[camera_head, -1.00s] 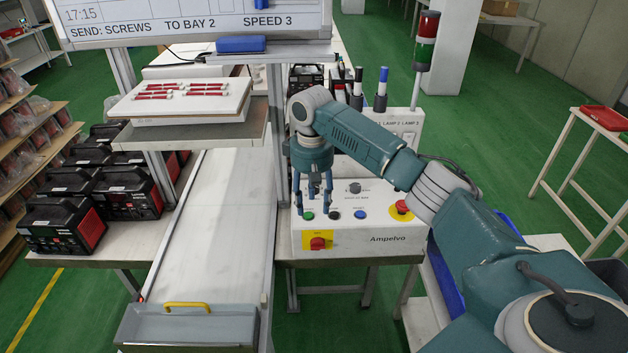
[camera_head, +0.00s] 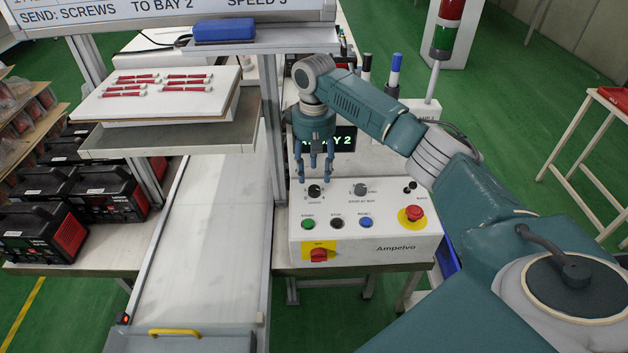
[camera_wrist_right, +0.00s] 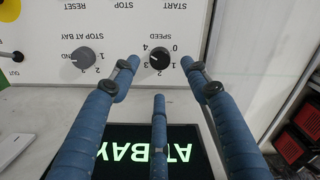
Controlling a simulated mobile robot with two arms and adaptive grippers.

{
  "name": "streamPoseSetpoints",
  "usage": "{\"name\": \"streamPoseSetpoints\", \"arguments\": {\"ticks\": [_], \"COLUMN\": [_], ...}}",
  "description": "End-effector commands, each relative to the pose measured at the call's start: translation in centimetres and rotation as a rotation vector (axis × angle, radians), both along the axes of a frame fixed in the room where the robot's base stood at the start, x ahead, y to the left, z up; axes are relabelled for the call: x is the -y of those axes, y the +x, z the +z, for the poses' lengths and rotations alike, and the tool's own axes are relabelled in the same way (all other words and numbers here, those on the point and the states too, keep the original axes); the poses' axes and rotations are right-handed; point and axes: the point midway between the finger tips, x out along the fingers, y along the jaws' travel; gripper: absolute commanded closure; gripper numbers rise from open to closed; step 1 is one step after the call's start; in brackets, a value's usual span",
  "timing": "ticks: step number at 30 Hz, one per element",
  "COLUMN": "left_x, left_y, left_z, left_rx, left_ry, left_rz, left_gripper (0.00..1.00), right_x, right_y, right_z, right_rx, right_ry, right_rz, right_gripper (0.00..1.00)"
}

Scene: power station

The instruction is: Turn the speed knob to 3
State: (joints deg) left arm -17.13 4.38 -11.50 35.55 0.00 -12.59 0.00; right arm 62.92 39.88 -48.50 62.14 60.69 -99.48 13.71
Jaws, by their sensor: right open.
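The speed knob (camera_head: 314,191) is a small black dial at the left of the white control box (camera_head: 400,240). It also shows in the wrist view (camera_wrist_right: 158,60), upside down, with numbers around it; its exact pointer setting is hard to read. My right gripper (camera_head: 315,178) is open and empty, its blue fingers pointing down just above and behind the speed knob. In the wrist view the fingertips (camera_wrist_right: 160,92) are spread around the near side of the knob, with no clear contact. My left gripper is not in view.
The grey stop-at-bay knob (camera_head: 360,189) is right of the speed knob. Green, black and blue buttons (camera_head: 337,223) line the front, with a red emergency button (camera_head: 414,212) at right and a red switch (camera_head: 319,255) below. A display (camera_head: 343,140) reading "BAY 2" stands behind.

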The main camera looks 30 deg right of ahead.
Motion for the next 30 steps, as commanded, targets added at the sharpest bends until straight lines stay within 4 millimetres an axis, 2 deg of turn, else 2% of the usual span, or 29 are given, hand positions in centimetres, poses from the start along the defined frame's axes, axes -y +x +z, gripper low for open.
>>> {"name": "streamPoseSetpoints", "arguments": {"ticks": [6, 10, 15, 21, 22, 28, 30], "left_x": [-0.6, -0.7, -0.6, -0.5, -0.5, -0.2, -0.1], "left_y": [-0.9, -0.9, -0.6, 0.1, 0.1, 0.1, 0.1], "left_z": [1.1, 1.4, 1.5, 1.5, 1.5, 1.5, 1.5], "left_rx": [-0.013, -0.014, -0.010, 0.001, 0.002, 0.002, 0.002], "left_ry": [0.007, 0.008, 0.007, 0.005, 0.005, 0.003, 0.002], "left_rz": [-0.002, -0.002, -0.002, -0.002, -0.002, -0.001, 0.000], "left_gripper": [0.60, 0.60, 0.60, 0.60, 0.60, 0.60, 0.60], "right_x": [0.0, 0.0, 0.0, 0.0, 0.0, 0.0, 0.0], "right_y": [-0.2, -0.1, -0.1, -0.1, -0.1, -0.1, -0.1], "right_z": [-3.5, -5.0, -5.9, -5.9, -5.9, -5.9, -5.9], "right_rx": [-0.005, -0.003, -0.001, 0.000, 0.000, 0.000, 0.000], "right_ry": [-0.001, 0.000, 0.000, 0.000, 0.000, 0.000, 0.000], "right_rz": [-0.001, 0.000, 0.001, 0.001, 0.001, 0.000, 0.000], "right_gripper": [0.54, 0.54, 0.54, 0.54, 0.56, 0.95, 0.99]}}
